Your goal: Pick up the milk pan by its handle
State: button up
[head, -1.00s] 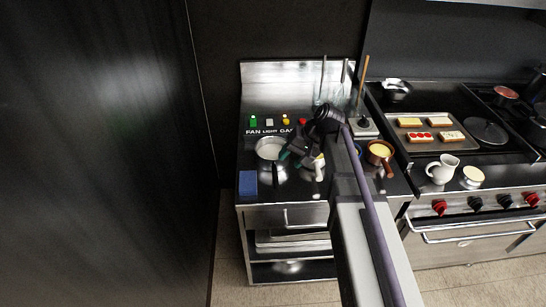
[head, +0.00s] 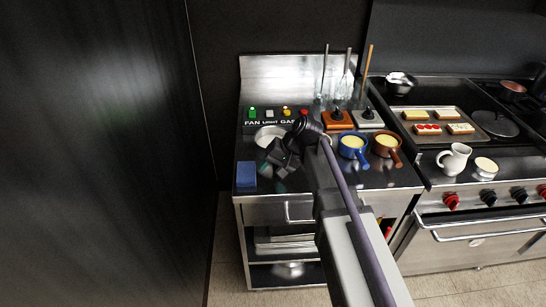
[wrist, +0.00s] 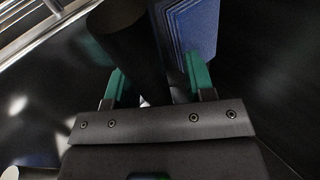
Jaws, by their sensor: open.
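The milk pan (head: 268,133) stands on the steel counter at the back left, its pale inside partly showing in the head view. My gripper (head: 277,160) is over the counter just in front of the pan and hides its near side and handle there. In the wrist view my gripper (wrist: 158,82) is open, its two green fingers spread apart. A dark, long shape (wrist: 132,45) lies between and beyond the fingers; it may be the pan's handle, but I cannot tell for sure. I see no clear contact with either finger.
A blue sponge-like block (head: 246,175) lies left of my gripper, near the counter's front edge. A blue pot (head: 353,151) and a brown pot (head: 386,150) stand to the right. A white jug (head: 455,158) is farther right. A control panel (head: 275,116) is behind the pan.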

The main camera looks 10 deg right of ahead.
jog(key=shift+r, duration=0.15)
grip_shut()
dwell(0.4)
